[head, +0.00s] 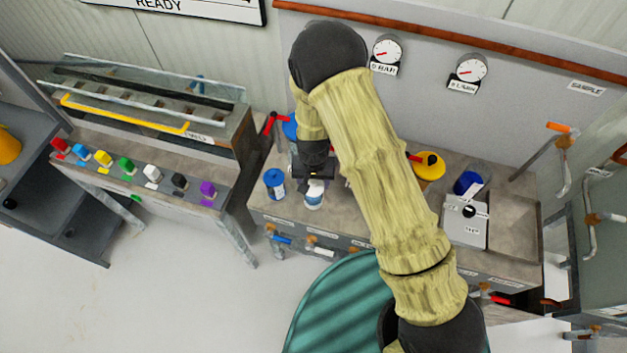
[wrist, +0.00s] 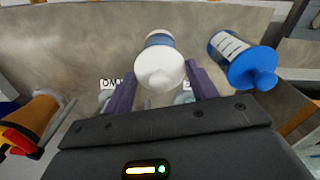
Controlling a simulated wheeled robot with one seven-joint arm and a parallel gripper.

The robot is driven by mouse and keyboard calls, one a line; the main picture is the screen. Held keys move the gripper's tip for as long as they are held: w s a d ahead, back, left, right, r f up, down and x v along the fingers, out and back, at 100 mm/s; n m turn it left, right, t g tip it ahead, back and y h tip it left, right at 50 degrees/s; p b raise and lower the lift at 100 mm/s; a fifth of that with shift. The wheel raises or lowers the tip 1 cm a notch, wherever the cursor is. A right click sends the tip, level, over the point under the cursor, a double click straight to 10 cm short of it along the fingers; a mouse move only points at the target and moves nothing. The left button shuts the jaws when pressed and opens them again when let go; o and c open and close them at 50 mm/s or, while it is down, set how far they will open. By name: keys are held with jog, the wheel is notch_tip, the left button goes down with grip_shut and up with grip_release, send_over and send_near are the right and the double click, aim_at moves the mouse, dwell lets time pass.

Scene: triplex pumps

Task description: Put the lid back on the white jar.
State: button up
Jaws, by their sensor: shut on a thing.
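The white jar (head: 313,203), with a blue-grey band, stands upright near the front edge of the bench, below my gripper (head: 315,180). In the wrist view the band of the jar (wrist: 158,39) shows just behind a round white lid (wrist: 158,70). My gripper (wrist: 157,86) has its two purple fingers on either side of the white lid and is shut on it. The lid is over the jar's mouth and hides it. I cannot tell whether it rests on the rim or is slightly above.
A blue jar (head: 274,183) with a knobbed lid stands close beside the white jar; it also shows in the wrist view (wrist: 240,58). A yellow-topped container (head: 428,165) and a grey box (head: 466,223) stand farther right. Valves line the bench front.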

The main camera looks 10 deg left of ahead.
dwell(0.7)
jog(key=o, duration=1.4)
jog(key=shift+r, duration=0.15)
jog(key=shift+r+p, duration=2.55)
jog(key=shift+r, duration=0.85)
grip_shut()
